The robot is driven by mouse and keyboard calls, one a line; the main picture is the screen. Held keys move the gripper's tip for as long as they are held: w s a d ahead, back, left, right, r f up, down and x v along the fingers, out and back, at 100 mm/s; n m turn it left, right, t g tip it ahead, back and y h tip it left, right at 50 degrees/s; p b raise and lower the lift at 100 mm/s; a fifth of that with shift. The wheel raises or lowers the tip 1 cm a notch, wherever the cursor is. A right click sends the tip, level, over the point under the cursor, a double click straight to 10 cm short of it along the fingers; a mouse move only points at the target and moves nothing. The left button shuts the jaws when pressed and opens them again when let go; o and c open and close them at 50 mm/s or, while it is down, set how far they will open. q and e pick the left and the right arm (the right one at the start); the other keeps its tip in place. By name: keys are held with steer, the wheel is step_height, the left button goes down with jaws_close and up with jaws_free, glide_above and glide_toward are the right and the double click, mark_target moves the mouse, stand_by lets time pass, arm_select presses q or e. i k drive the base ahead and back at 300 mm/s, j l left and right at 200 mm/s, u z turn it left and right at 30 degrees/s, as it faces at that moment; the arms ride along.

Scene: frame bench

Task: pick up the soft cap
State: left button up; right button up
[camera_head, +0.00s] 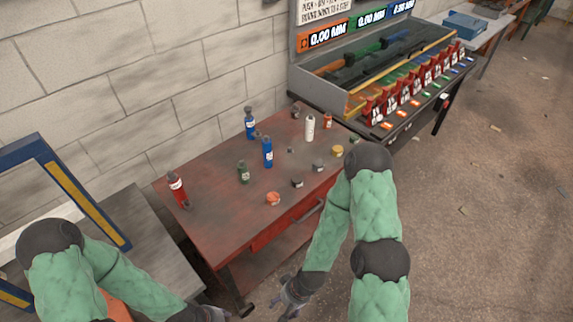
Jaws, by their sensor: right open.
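Several small low pieces lie on the red worktable (215,222): an orange one (273,199) near the front edge, a yellow one (337,151) at the right, and dark grey ones, one (297,182) near the front and another (318,166) further right. I cannot tell which of these is the soft cap. My right gripper (290,302) is open, low in front of the table, below its top and apart from the pieces. My left arm comes in at the lower left; its gripper is mostly cut off by the bottom edge.
A rack with red bins (400,90) adjoins at the back right. A blue-yellow frame (75,190) stands left. Floor at right is open.

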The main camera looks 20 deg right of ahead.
mark_target(318, 164)
steer(key=z, duration=0.95)
steer(key=u, duration=2.6)
steer(key=z, duration=2.6)
steer(key=l+u, duration=0.1)
steer(key=u, duration=0.85)
steer(key=i+l+u, duration=0.1)
steer(key=l+u, duration=0.3)
steer(key=l, duration=0.2)
steer(key=l+u, duration=0.45)
steer(key=l, duration=0.15)
steer(key=k+l+u, duration=0.1)
steer(key=l+u, duration=0.3)
steer(key=l, duration=0.25)
